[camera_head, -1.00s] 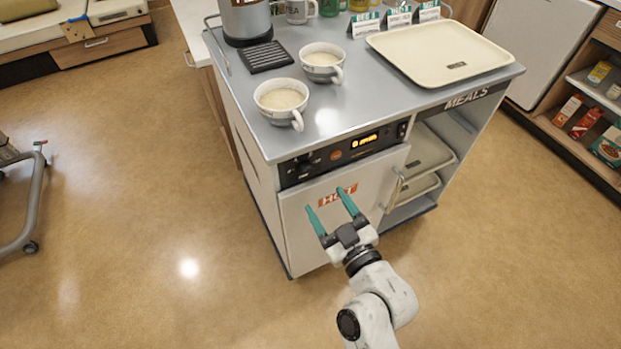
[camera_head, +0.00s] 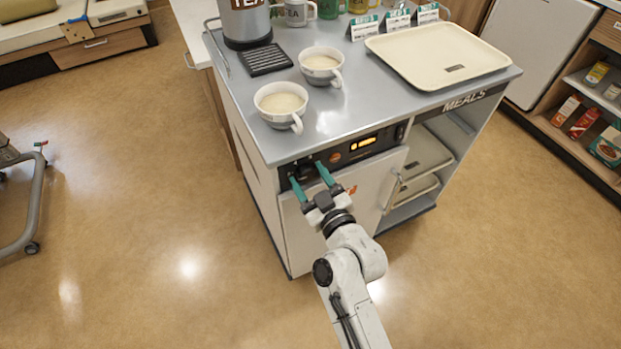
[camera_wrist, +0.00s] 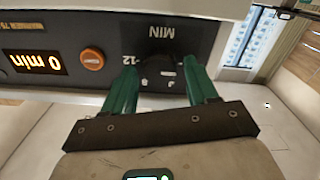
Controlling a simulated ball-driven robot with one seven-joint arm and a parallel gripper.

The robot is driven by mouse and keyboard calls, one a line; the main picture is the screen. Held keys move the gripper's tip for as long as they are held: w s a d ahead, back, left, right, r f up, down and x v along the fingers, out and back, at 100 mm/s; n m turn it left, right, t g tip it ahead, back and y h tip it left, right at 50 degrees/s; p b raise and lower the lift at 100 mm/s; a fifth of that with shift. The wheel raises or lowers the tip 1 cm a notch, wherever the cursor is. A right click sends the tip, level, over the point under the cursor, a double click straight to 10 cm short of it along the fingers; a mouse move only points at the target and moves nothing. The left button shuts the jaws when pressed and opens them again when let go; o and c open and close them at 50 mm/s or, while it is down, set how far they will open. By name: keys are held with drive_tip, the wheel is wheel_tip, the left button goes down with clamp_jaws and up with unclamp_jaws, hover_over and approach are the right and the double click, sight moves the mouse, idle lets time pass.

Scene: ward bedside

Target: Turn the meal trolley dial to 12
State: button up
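The meal trolley (camera_head: 240,160) stands in the middle of the head view, with a black control panel along its top front edge. The dial (camera_head: 304,171) is a dark knob at the panel's left end. In the wrist view the dial (camera_wrist: 155,68) is dark and partly hidden, near the labels "MIN" and "12". My gripper (camera_head: 306,171) is open, its two teal fingers one on each side of the dial. In the wrist view my gripper (camera_wrist: 160,72) points at the panel; whether the fingers touch the dial, I cannot tell. The amber display (camera_wrist: 38,62) reads "0 min".
An orange button (camera_wrist: 92,59) sits beside the dial on the panel. Two filled cups (camera_head: 281,104) (camera_head: 321,67) stand on the trolley top near the front edge. A cream tray (camera_head: 440,52) lies at the right. A door handle (camera_head: 394,190) sticks out below the panel.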

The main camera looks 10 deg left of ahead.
drive_tip(key=c, duration=0.9)
